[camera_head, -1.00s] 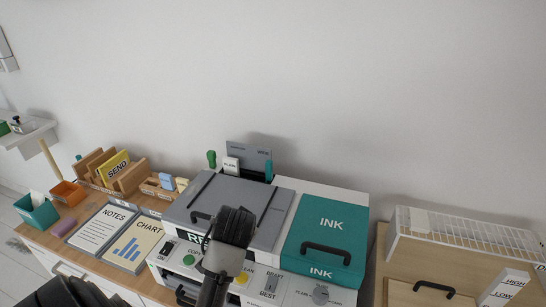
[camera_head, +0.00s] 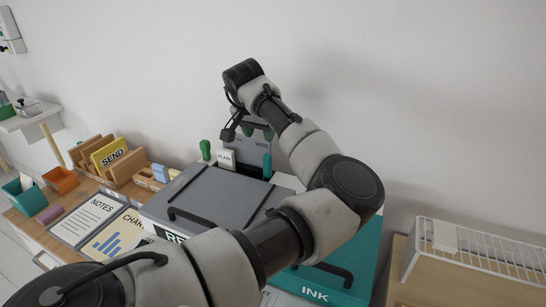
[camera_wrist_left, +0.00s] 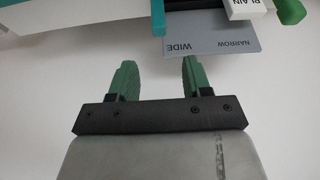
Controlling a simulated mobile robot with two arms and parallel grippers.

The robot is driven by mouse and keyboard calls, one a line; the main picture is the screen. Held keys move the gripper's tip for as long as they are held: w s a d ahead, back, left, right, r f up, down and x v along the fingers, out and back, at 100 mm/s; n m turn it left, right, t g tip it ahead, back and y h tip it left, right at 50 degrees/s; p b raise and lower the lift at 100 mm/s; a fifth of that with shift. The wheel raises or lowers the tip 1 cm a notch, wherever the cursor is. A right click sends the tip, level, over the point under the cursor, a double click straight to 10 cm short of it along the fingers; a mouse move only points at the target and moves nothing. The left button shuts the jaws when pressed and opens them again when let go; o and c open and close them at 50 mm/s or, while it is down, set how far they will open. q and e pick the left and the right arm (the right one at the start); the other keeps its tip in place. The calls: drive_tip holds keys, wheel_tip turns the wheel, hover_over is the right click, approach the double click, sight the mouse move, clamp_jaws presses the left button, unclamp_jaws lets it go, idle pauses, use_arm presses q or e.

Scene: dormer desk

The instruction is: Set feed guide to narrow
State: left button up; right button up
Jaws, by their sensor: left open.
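The teal feed guide (camera_head: 267,165) stands upright at the right end of the grey feed panel (camera_head: 245,150) at the printer's back. In the left wrist view the guide (camera_wrist_left: 158,18) is by the panel's edge, beside the word WIDE; NARROW is printed further along the panel (camera_wrist_left: 210,40). My left gripper (camera_head: 258,133) hangs above and near the panel, its green fingers open and empty. In the wrist view the gripper (camera_wrist_left: 158,78) has the guide ahead, roughly between its fingers in the picture but apart from them. My right gripper is not in view.
A white PLAIN tag (camera_head: 226,158) and a green knob (camera_head: 205,150) stand left of the guide. The grey printer lid (camera_head: 205,205) and teal INK cover (camera_head: 365,245) lie below my arm. A wire rack (camera_head: 480,250) is at right. The wall is close behind.

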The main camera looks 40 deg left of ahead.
sight(267, 155)
use_arm(q)
drive_tip(key=p+x, duration=0.1)
drive_tip(key=x, duration=0.9)
drive_tip(key=shift+w+f, duration=0.1)
drive_tip(key=shift+f, duration=0.1)
clamp_jaws()
